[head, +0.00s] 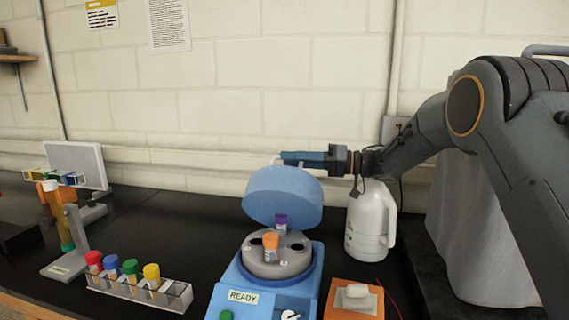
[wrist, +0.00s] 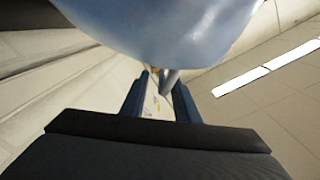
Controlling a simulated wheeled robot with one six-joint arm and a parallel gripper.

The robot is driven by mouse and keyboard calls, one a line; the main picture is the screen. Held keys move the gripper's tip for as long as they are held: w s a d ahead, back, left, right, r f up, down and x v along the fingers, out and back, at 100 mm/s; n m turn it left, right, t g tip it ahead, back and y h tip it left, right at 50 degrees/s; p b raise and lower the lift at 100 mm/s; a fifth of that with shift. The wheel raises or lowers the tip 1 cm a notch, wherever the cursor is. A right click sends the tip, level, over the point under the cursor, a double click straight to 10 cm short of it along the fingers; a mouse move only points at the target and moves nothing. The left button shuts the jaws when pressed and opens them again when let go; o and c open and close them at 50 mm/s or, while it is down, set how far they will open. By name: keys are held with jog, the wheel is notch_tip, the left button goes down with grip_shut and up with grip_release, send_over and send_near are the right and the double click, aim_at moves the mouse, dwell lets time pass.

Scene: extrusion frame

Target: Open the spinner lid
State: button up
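The spinner (head: 268,284) is a blue machine on the black bench, with a READY label on its front. Its round blue lid (head: 283,195) is raised and tilted back above the grey rotor (head: 276,256). The rotor holds an orange-capped tube and a purple-capped tube. My gripper (head: 284,158) is at the lid's top edge, reaching in from the right. In the wrist view the lid (wrist: 165,25) fills the top, and my gripper's fingers (wrist: 160,92) are apart. A grey post (wrist: 168,82) shows between them near the right finger; I cannot tell whether it is touched.
A clear rack (head: 140,288) with several capped tubes stands left of the spinner. A tube stand (head: 68,245) is at the far left. The wall is close behind.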

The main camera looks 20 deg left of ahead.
jog(key=d, duration=0.1)
jog(key=d+b, duration=0.1)
jog(key=d, duration=0.1)
jog(key=w+d, duration=0.1)
jog(key=shift+d+f, duration=0.1)
jog(key=shift+d, duration=0.3)
